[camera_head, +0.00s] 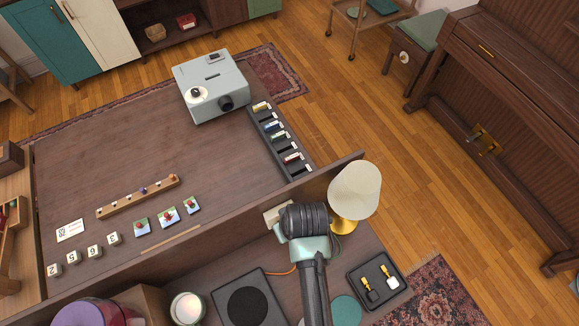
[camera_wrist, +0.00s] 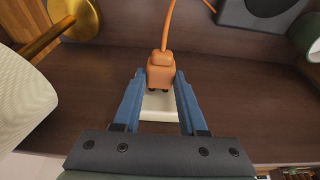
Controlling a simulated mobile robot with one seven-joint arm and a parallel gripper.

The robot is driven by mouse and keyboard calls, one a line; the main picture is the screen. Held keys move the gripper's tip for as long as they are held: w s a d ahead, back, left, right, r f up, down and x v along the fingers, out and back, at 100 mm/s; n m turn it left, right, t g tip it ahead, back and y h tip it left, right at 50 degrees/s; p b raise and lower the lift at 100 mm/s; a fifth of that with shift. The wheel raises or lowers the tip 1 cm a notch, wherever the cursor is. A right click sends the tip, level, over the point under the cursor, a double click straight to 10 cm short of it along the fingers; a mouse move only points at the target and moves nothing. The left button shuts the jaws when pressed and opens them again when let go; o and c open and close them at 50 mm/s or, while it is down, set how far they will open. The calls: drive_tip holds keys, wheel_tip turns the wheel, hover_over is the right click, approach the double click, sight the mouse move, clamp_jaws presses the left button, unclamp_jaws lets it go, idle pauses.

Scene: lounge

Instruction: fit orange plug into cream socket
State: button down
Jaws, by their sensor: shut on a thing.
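The orange plug (camera_wrist: 161,68) is between the blue fingers of my gripper (camera_wrist: 161,78) in the wrist view, with its orange cord rising behind it. Its dark prongs point towards the cream socket (camera_wrist: 159,106), which lies just below the plug in that view, between the fingers. I cannot tell whether the prongs touch the socket. In the head view the cream socket (camera_head: 274,213) shows at the board, partly hidden by my arm's end. The plug is hidden there by my arm; only a bit of cord shows.
A lamp with a cream shade (camera_head: 355,190) and gold base stands close beside my gripper. A dark square device (camera_head: 247,300), a white candle (camera_head: 187,307) and a black tray (camera_head: 380,281) are nearby. A raised wooden board (camera_head: 210,236) divides the surface.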

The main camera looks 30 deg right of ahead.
drive_tip(key=shift+w, duration=0.55)
drive_tip(key=shift+c, duration=1.9)
unclamp_jaws()
drive_tip(key=shift+r, duration=0.1)
drive_tip(key=shift+p+v, duration=3)
drive_tip(key=shift+p, duration=0.4)
